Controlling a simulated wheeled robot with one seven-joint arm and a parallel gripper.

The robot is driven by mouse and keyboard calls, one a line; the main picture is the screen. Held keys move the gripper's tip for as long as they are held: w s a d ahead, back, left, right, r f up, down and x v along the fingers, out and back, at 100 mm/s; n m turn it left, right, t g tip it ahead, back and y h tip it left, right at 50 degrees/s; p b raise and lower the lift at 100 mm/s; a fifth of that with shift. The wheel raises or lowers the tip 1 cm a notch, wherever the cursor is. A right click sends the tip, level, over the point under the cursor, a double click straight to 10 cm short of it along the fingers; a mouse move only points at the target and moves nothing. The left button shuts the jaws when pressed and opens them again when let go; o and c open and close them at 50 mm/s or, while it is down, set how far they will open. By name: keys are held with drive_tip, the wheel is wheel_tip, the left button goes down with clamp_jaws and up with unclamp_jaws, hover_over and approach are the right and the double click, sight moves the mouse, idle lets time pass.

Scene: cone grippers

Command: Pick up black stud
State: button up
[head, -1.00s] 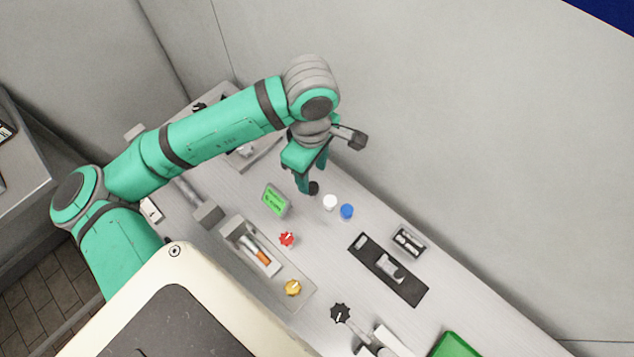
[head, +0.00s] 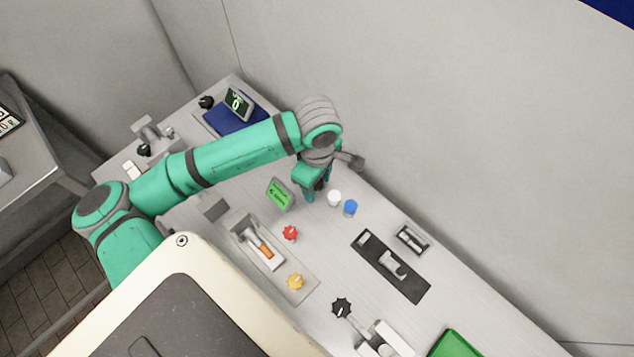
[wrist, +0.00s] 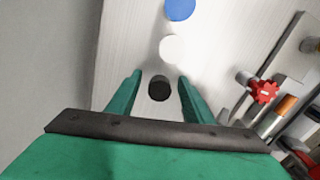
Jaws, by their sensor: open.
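The black stud (wrist: 159,88) shows in the wrist view as a short dark cylinder on the table. It lies between the two fingers of my open gripper (wrist: 160,85), apart from both, near the fingertips. A white stud (wrist: 172,48) and a blue stud (wrist: 180,9) stand in a row beyond it. In the head view my gripper (head: 312,196) points down at the table just left of the white stud (head: 334,198) and the blue stud (head: 350,208). The black stud is hidden there behind my gripper.
A green sign (head: 281,194) stands close left of my gripper. A red knob (head: 290,233) and a yellow knob (head: 296,281) sit nearer. A black plate (head: 405,276) with a fixture lies to the right. The wall rises close behind the table.

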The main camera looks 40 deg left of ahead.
drive_tip(key=c, duration=1.1)
drive_tip(key=shift+w, duration=0.1)
drive_tip(key=shift+c, duration=0.2)
drive_tip(key=shift+r, duration=0.1)
